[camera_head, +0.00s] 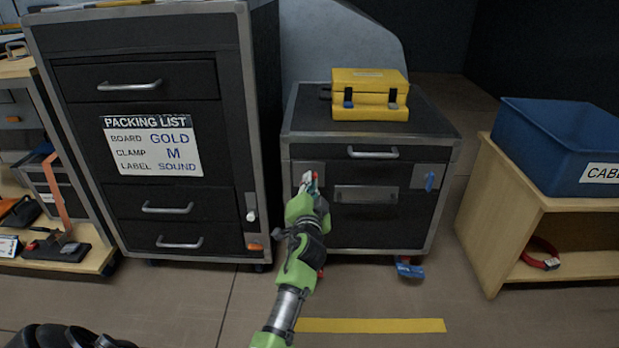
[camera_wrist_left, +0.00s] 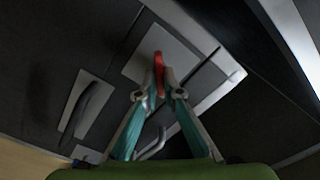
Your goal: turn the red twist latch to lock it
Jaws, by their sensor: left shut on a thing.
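The red twist latch (camera_wrist_left: 158,72) sits on a light metal plate (camera_wrist_left: 178,58) on the front of a dark case. In the head view the latch (camera_head: 308,177) shows as a small red spot at the case's upper left, mostly hidden by my gripper. My left gripper (camera_head: 309,182) is at the latch. In the left wrist view the left gripper's fingertips (camera_wrist_left: 159,92) are closed on either side of the latch. A blue twist latch (camera_head: 430,181) sits on the plate at the right of the same case front. My right gripper is not clearly seen.
The wheeled case (camera_head: 390,222) carries a yellow toolbox (camera_head: 369,93) on top. A taller drawer cabinet (camera_head: 165,80) with a packing list stands close on the left. A blue bin (camera_head: 560,140) rests on a wooden shelf at the right. Floor in front is open.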

